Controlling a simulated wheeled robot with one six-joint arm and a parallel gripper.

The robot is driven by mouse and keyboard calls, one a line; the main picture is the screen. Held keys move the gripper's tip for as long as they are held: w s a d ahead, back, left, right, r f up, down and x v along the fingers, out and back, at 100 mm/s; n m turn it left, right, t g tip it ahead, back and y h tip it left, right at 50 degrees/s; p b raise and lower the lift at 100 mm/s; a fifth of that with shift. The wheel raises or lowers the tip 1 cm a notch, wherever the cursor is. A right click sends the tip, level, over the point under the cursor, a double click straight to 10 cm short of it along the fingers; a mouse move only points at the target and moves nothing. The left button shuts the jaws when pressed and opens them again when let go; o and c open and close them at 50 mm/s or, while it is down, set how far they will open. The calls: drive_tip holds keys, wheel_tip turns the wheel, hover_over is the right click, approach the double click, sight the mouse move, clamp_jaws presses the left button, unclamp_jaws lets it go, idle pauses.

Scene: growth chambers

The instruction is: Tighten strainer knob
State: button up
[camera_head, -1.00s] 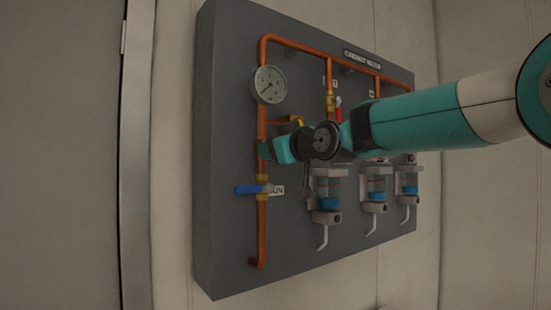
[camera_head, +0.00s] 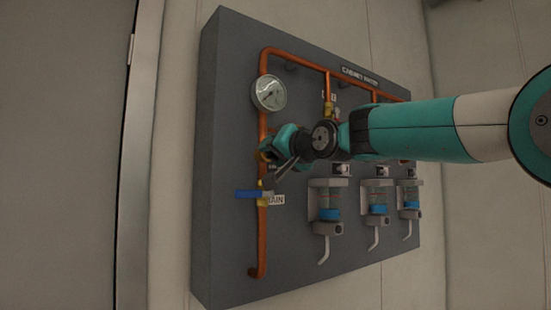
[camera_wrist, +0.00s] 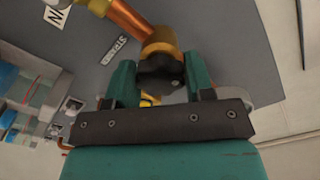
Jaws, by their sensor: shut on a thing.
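The strainer knob (camera_wrist: 160,70) is dark and sits at the end of a brass strainer body (camera_wrist: 160,40) in the wrist view. My gripper (camera_wrist: 160,76) has one green finger on each side of the knob and is shut on it. In the head view my gripper (camera_head: 268,150) is at the left copper pipe, between the gauge and the blue-handled valve. The knob is hidden behind my gripper there. A small label (camera_wrist: 115,50), partly readable as "STR", is beside the strainer in the wrist view.
A pressure gauge (camera_head: 269,93) is just above my gripper. A blue valve handle (camera_head: 252,194) is close below it, by a drain label (camera_head: 276,200). Several clear-and-blue filter units (camera_head: 326,205) hang at right on the grey panel (camera_head: 228,240). Copper pipe (camera_head: 262,240) runs down the left.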

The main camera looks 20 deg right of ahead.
drive_tip(key=m+b, duration=0.1)
drive_tip(key=m, duration=0.4)
drive_tip(key=shift+f+m, duration=0.15)
drive_tip(key=shift+m, duration=0.15)
drive_tip(key=m, duration=0.5)
drive_tip(key=shift+m, duration=0.3)
drive_tip(key=o, duration=0.9)
drive_tip(key=b+v, duration=0.7)
drive_tip(key=v, duration=1)
drive_tip(key=shift+s+r, duration=0.2)
